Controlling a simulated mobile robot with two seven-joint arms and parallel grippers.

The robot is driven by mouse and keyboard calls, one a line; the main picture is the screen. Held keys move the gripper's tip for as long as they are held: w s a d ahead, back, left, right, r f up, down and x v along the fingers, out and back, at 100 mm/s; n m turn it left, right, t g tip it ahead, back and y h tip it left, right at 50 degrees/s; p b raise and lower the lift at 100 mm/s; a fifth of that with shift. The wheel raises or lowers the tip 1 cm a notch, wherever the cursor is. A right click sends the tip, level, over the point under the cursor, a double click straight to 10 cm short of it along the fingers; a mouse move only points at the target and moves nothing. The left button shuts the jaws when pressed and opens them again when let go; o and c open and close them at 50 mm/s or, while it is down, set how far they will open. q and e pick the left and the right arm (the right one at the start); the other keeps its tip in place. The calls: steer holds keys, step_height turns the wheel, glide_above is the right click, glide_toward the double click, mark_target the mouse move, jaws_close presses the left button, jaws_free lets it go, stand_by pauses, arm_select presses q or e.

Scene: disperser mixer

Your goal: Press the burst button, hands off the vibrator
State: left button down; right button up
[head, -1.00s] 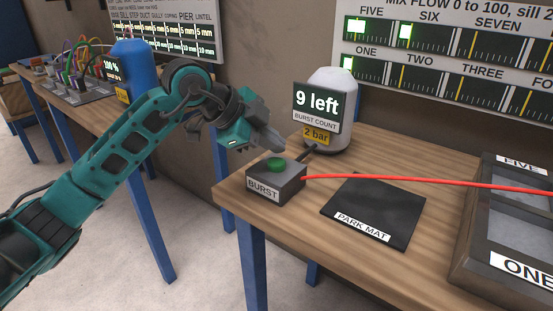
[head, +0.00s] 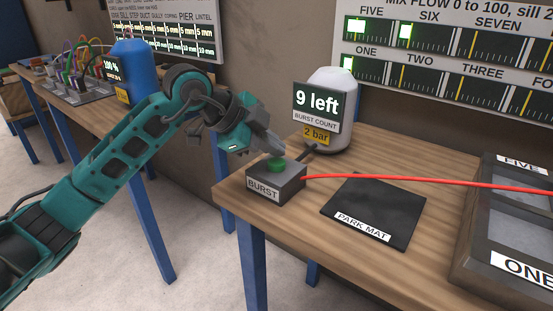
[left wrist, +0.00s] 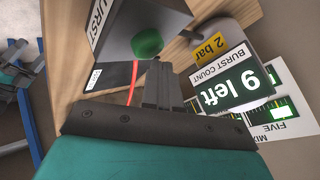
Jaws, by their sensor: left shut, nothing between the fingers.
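The burst button (head: 276,164) is a green dome on a grey box labelled BURST (head: 270,186), near the left end of the wooden table. My left gripper (head: 279,150) is shut and empty, its fingertips just above and behind the button in the head view. Whether they touch it is hard to tell. In the left wrist view the green button (left wrist: 148,43) lies a little beyond the shut fingers (left wrist: 160,72). A counter sign (head: 317,104) on a white tank reads 9 left. The vibrator is not identifiable. My right gripper is not in view.
A red hose (head: 420,182) runs from the box to the right, above an empty black park mat (head: 372,212). A grey tray (head: 478,225) stands at the right. The white tank (head: 335,85) stands behind the box. Bare wood surrounds the mat.

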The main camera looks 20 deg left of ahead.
mark_target(273, 161)
arm_select(q)
steer(key=shift+f, duration=0.6)
stand_by(0.5)
stand_by(0.3)
steer(key=shift+r+p, duration=0.75)
steer(key=shift+r, duration=0.3)
step_height(273, 161, up, 5)
steer(key=p, duration=0.4)
steer(key=shift+p, duration=0.35)
